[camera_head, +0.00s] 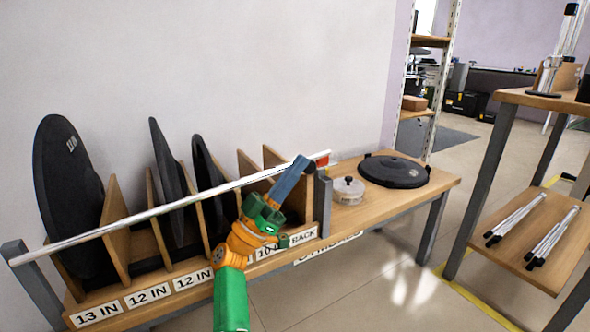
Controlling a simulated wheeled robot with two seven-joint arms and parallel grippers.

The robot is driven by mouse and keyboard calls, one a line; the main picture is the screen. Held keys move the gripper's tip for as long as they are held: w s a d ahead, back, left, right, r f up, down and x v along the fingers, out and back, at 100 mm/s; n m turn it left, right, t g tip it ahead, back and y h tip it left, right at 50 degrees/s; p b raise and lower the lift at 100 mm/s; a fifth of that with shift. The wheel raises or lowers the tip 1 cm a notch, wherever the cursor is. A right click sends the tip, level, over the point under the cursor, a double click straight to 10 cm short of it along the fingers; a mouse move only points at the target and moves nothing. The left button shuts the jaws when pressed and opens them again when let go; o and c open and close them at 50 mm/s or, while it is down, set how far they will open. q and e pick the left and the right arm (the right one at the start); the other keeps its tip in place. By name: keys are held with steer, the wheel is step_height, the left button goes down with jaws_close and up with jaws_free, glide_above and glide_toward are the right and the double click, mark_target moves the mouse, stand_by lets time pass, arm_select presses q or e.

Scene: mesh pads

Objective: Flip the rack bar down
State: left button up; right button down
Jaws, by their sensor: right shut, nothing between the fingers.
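The rack bar (150,212) is a long white rod across the front of the wooden rack. It runs from a grey post at the lower left up to a red-marked end at the right, above a second grey post (325,205). My right gripper (304,163), on a green and orange arm with a blue hand, is shut and empty beside the bar near its right end. I cannot tell whether it touches the bar. My left gripper is not in view.
Black round pads (66,190) stand between wooden dividers (116,225) behind the bar. A clear lidded container (348,191) and a flat black disc (394,171) lie on the bench's right part. A wooden shelf unit (520,240) stands farther right, with floor between.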

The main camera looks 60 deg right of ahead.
steer(key=w+a+f, duration=0.1)
steer(key=w+a, duration=0.3)
steer(key=a, duration=0.2)
steer(key=w+a+f+b, duration=0.1)
steer(key=w+a+f, duration=0.1)
steer(key=a, duration=0.5)
steer(key=shift+w+a+f, duration=0.2)
steer(key=shift+w+f, duration=0.1)
steer(key=shift+w, duration=0.55)
